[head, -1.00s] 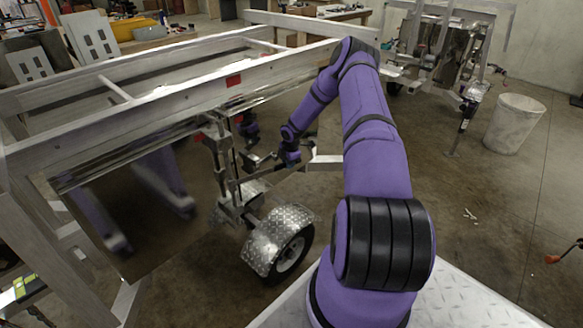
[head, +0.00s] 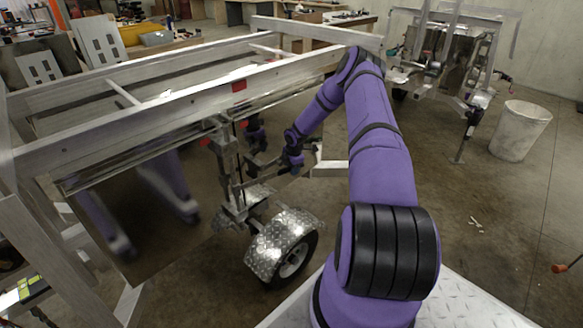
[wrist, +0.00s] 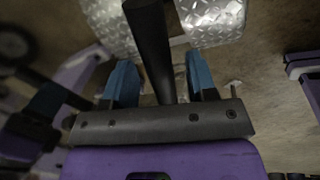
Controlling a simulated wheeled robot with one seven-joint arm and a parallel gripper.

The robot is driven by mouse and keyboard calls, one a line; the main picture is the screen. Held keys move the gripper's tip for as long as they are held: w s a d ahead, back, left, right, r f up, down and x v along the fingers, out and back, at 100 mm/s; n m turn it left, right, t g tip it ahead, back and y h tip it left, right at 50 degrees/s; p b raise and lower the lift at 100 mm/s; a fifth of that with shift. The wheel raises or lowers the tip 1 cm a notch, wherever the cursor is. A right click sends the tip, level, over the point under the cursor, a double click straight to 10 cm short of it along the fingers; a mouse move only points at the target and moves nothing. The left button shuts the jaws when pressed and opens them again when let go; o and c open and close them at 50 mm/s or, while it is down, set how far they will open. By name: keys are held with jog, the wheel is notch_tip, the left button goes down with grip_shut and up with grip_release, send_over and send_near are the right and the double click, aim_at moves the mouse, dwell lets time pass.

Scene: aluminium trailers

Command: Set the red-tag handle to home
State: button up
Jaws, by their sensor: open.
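A red tag (head: 238,86) is on the side beam of the aluminium trailer (head: 150,117). Smaller red marks (head: 207,124) show below it, near the upright metal linkage. My gripper (head: 254,166) is low beside that linkage, above the wheel. In the wrist view, my gripper (wrist: 161,82) has its two blue fingers apart. A dark bar-like handle (wrist: 152,40) runs between them, nearer the middle than either finger. I cannot tell whether a finger touches it. Its link to the red tag and its far end are not clear.
A checker-plate fender (head: 280,245) and wheel stand just below my gripper, and the fender (wrist: 213,20) also shows in the wrist view. A dark shiny panel (head: 130,225) is at left. A grey bin (head: 520,130) stands right, with open floor before it.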

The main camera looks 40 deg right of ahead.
notch_tip(320, 180, up, 11)
jog(key=s, duration=0.2)
jog(key=shift+a+f, duration=0.2)
jog(key=shift+a, duration=0.05)
